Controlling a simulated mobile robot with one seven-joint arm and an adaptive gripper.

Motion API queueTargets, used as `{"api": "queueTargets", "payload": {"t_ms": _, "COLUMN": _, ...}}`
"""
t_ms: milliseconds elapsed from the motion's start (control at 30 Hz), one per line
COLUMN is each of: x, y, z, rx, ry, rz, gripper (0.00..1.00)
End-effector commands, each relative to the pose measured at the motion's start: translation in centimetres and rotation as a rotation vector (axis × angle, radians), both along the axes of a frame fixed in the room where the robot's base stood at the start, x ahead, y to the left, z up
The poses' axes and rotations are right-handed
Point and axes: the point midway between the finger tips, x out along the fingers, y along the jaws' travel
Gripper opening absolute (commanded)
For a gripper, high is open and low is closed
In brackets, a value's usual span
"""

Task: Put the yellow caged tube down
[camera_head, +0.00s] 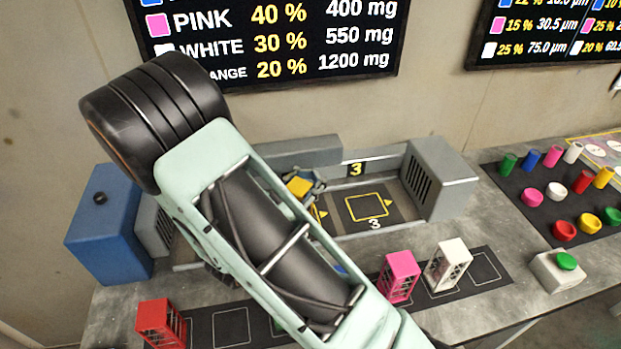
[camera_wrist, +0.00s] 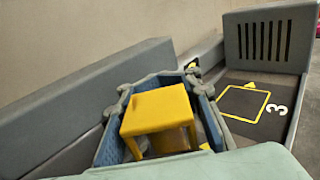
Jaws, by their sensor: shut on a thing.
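The yellow caged tube (camera_head: 299,187) shows as a small yellow top in the head view, partly hidden by my arm. In the wrist view its square yellow top (camera_wrist: 158,108) and part of its cage are close up, between the blue-grey fingers. My gripper (camera_wrist: 163,112) is shut on it. The tube is inside the grey booth, left of the yellow-outlined square (camera_head: 366,207) marked 3. That square also shows to the right of the tube in the wrist view (camera_wrist: 243,103). I cannot tell whether the tube's base touches the booth floor.
A grey grilled block (camera_head: 440,180) bounds the booth on the right; a blue box (camera_head: 108,237) stands left. In front, pink (camera_head: 400,277), white (camera_head: 448,265) and red (camera_head: 162,323) caged tubes stand on a dark strip. A green button (camera_head: 566,261) is at right. The outlined square is empty.

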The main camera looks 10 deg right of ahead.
Motion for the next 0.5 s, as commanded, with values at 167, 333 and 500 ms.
{"api": "queueTargets", "payload": {"t_ms": 167, "x": 0.0, "y": -0.01, "z": -0.1, "rx": -0.001, "ry": -0.001, "rz": -0.001, "gripper": 0.0}}
{"api": "queueTargets", "payload": {"t_ms": 333, "x": -0.01, "y": 0.01, "z": -0.24, "rx": 0.0, "ry": 0.0, "rz": 0.0, "gripper": 0.32}}
{"api": "queueTargets", "payload": {"t_ms": 500, "x": -0.01, "y": 0.01, "z": -0.23, "rx": 0.0, "ry": 0.0, "rz": 0.0, "gripper": 0.4}}
